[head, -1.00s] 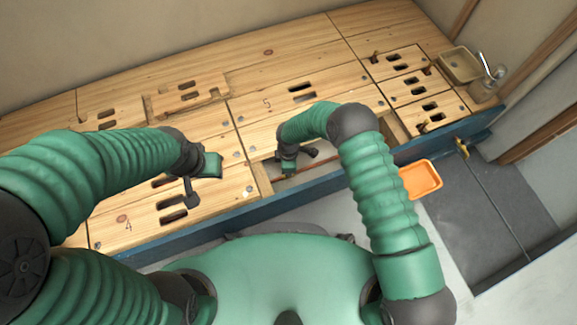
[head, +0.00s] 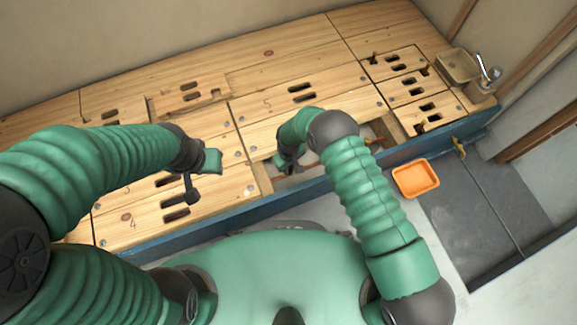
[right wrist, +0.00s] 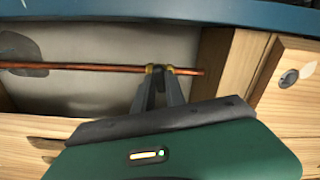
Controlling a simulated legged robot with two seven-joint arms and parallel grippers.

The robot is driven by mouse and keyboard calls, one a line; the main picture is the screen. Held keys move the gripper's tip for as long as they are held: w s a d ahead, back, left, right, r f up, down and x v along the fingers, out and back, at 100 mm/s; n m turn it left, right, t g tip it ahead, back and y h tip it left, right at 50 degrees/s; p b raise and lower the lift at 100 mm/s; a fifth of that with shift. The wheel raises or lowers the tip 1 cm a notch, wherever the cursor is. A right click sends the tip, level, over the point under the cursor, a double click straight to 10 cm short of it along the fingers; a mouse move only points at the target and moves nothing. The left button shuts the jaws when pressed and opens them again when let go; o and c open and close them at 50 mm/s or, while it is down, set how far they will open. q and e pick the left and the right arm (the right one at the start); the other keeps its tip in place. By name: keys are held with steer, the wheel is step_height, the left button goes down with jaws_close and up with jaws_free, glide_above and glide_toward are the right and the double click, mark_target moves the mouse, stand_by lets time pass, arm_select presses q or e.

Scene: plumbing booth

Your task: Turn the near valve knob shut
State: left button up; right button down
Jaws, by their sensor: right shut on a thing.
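A copper pipe (right wrist: 90,67) runs through a recess in the wooden bench; it also shows in the head view (head: 309,166). My right gripper (right wrist: 161,76) reaches into the recess, with its fingertips at small brass parts (right wrist: 150,69) on the pipe. It is shut on what I take to be the near valve knob, mostly hidden between the fingers. In the head view my right gripper (head: 287,164) is small and partly covered by its wrist. Another brass valve part (head: 373,140) shows farther right in the recess. My left gripper (head: 203,172) hovers over the bench's left part; its jaw gap is unclear.
The wooden bench top (head: 268,52) has slotted panels and a blue front edge (head: 330,186). An orange tray (head: 415,179) lies below its front right. A basin with tap (head: 459,65) stands far right.

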steer(key=shift+m, duration=1.6)
steer(key=c, duration=1.4)
jaws_free()
step_height(320, 180, up, 17)
steer(key=p, duration=0.8)
steer(key=shift+f+p, duration=0.1)
steer(key=shift+p, duration=0.25)
